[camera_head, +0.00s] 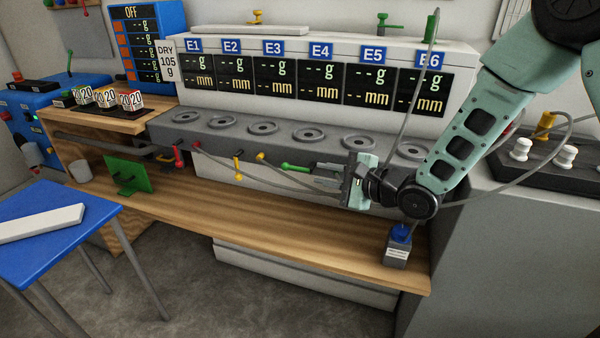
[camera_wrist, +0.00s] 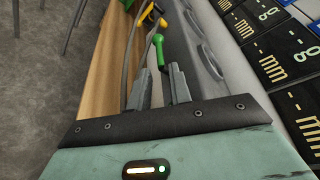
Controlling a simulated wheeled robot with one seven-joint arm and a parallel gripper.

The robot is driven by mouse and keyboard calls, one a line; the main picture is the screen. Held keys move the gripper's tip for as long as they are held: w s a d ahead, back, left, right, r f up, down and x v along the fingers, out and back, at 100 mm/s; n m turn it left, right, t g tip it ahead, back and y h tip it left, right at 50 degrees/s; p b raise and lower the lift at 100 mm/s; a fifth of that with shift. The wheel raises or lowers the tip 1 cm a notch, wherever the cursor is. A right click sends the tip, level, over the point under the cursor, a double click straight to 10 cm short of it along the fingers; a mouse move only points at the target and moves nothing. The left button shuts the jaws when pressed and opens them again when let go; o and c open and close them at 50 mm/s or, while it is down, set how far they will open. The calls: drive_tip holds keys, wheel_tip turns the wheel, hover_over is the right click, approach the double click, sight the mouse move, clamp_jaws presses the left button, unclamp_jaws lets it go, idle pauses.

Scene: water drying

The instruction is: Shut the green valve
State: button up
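The green valve (camera_head: 299,167) has a green lever handle on the front of the grey bench, right of the yellow-handled valves. In the wrist view its green handle (camera_wrist: 159,48) lies just ahead of my fingertips, roughly in line with the gap between them. My gripper (camera_head: 332,178) is close to the right end of the handle in the head view. In the wrist view my gripper (camera_wrist: 160,74) is open, with its two grey fingers apart and nothing clearly held. I cannot tell whether a finger touches the handle.
Red-handled (camera_head: 179,155) and yellow-handled valves (camera_head: 238,166) sit left along the bench front (camera_head: 220,135), with grey hoses near my gripper. Below is a wooden shelf (camera_head: 300,221) with a green stand (camera_head: 128,175) and a blue-capped bottle (camera_head: 397,248). Display panels (camera_head: 318,75) stand behind.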

sight(305, 170)
drive_tip(key=b+x, duration=0.1)
drive_tip(key=x, duration=0.7)
drive_tip(key=shift+s, duration=0.1)
clamp_jaws()
